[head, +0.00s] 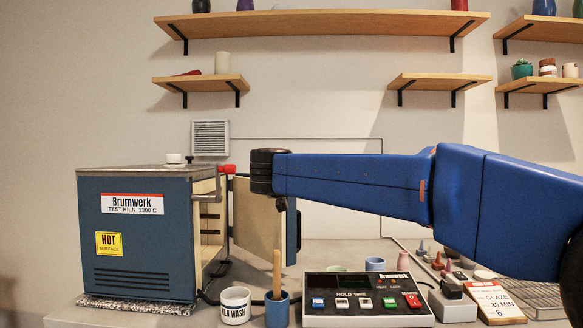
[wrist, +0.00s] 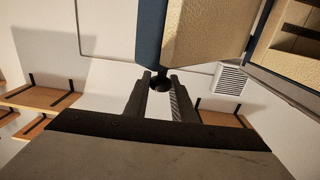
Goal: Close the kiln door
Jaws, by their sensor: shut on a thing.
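The blue kiln (head: 137,240) stands at the left of the bench in the head view, its opening facing right. Its door (head: 257,222) stands open, with the cream inner lining and a blue outer edge showing. In the wrist view the door (wrist: 205,35) hangs at the top, blue on its left and cream on its right. My gripper (wrist: 160,80) is shut on the dark door handle (wrist: 160,86), whose round end shows between the two fingers. In the head view my wrist is above the door, and the fingers and their grip are hidden.
A white kiln wash cup (head: 235,307) and a blue cup (head: 277,312) with a wooden-handled tool stand in front of the door. A control box (head: 366,300) sits to their right. Wall shelves (head: 325,24) hang above, and a vent (head: 210,138) is behind the kiln.

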